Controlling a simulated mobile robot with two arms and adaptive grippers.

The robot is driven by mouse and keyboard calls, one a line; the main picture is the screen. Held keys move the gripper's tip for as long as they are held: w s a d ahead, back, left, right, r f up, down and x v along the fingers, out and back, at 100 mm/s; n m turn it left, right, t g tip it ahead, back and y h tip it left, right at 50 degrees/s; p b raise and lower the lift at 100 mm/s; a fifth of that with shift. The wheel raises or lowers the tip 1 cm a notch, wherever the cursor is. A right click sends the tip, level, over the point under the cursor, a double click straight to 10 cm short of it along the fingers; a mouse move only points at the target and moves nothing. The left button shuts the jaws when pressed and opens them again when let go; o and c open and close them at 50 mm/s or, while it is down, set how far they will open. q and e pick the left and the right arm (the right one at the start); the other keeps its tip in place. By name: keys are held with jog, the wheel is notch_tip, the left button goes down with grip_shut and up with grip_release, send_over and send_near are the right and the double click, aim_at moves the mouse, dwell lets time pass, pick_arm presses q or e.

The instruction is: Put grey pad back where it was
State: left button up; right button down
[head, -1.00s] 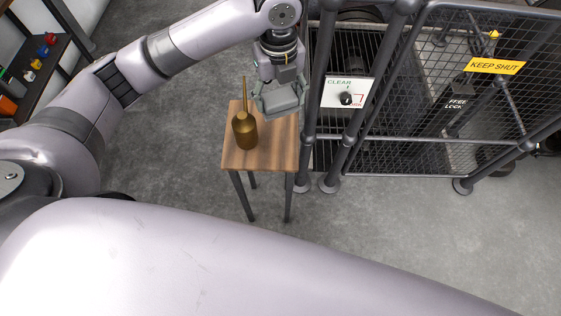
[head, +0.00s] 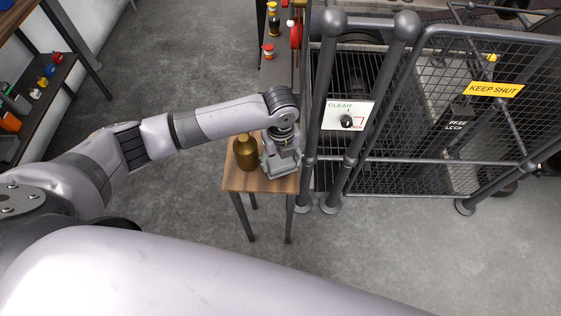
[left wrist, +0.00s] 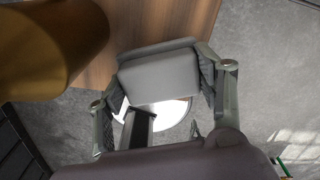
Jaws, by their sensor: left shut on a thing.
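In the left wrist view the table's wooden top (left wrist: 125,25) lies behind the pad. I cannot tell whether the pad touches the table. My right gripper is not in view.
A brass oil can (head: 245,155) stands on the table just left of my left gripper; it also fills the upper left of the left wrist view (left wrist: 45,45). A mesh guard (head: 415,130) with a CLEAR switch plate (head: 345,115) stands to the right.

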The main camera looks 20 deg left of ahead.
aim_at(280, 160)
pick_arm(q)
jog(key=shift+f, duration=0.95)
jog(key=shift+f, duration=0.2)
jog(key=o, duration=1)
jog(key=shift+r, duration=0.1)
notch_tip(280, 160, up, 12)
jog(key=shift+r, duration=0.15)
